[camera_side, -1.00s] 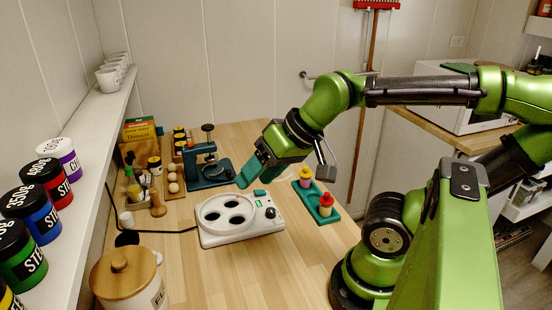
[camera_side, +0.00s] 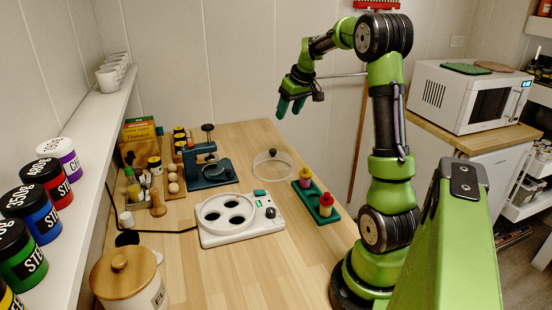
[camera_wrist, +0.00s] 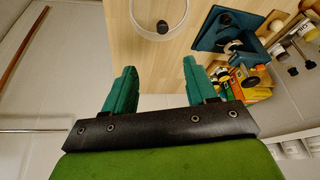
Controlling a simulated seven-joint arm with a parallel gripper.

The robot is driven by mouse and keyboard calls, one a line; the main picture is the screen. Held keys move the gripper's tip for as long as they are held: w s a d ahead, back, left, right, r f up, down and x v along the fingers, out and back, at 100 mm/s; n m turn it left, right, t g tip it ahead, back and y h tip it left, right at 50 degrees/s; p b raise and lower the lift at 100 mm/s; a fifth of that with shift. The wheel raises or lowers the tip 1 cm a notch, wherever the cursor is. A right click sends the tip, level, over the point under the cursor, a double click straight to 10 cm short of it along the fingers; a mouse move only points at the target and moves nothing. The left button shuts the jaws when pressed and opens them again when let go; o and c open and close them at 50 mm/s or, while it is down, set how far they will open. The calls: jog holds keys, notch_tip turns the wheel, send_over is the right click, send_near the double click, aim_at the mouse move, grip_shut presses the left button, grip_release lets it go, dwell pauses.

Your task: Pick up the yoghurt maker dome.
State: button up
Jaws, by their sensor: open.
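The yoghurt maker dome (camera_side: 272,168) is a clear, low cover with a black knob. It rests on the wooden counter behind the yoghurt maker base (camera_side: 240,217), which is white with several dark round wells. In the wrist view the dome (camera_wrist: 162,27) shows partly at the top edge, its knob visible and its far side cut off. My gripper (camera_side: 291,107) is open and empty, well above the counter and apart from the dome. In the wrist view its two green fingers (camera_wrist: 160,68) are spread with nothing between them.
A green tray (camera_side: 327,217) with purple and red-topped pieces stands just right of the dome. A dark blue press (camera_side: 208,170) stands to its left, near eggs and jars. A lidded canister (camera_side: 127,275) is at front left.

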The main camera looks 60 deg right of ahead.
send_over(273, 150)
jog(key=s, duration=0.2)
jog(key=shift+n, duration=0.4)
jog(key=f, duration=1)
jog(key=shift+s+a+f, duration=0.15)
jog(key=shift+a+f, duration=0.05)
jog(key=shift+a, duration=0.1)
jog(key=shift+x, duration=2.75)
jog(key=shift+a, duration=0.15)
grip_shut()
